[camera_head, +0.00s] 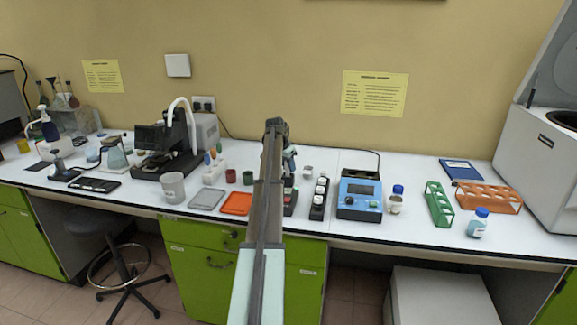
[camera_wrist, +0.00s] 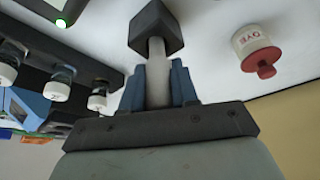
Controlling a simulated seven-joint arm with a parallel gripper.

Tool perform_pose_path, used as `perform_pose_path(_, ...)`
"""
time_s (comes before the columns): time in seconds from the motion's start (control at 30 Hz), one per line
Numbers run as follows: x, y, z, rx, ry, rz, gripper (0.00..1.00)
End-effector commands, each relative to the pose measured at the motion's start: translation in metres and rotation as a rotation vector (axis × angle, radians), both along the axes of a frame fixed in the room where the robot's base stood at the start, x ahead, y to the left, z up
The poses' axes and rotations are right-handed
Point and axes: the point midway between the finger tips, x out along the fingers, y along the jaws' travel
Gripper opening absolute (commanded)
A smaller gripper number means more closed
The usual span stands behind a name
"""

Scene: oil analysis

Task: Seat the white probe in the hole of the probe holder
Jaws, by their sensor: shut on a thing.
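The white probe (camera_wrist: 157,76) is a pale upright shaft between the two blue fingers of my gripper (camera_wrist: 157,82) in the wrist view. My gripper is shut on it. A dark block (camera_wrist: 155,27), which looks like the probe holder, covers the probe's far end in that view. I cannot tell whether that end sits in a hole or is only behind the block. In the head view my dark arm stands over the middle of the bench and hides the probe and most of the area around it.
Right of my arm stand a black rack of white-capped vials (camera_head: 319,200) and a blue meter (camera_head: 358,196). A white jar with a red cap (camera_wrist: 254,45) is close on the right in the wrist view. An orange tray (camera_head: 236,204) lies left of my arm.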

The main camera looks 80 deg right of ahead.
Motion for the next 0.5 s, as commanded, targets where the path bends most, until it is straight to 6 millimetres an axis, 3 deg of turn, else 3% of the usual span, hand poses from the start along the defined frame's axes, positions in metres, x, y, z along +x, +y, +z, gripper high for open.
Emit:
perform_pose_path(0.13,0.0,0.0,0.0001,0.0,0.0,0.0,0.0)
perform_pose_path(0.17,0.0,0.0,0.0001,0.0,0.0,0.0,0.32)
perform_pose_path(0.43,0.0,0.0,0.0001,0.0,0.0,0.0,0.58)
perform_pose_path(0.5,0.0,0.0,0.0001,0.0,0.0,0.0,0.59)
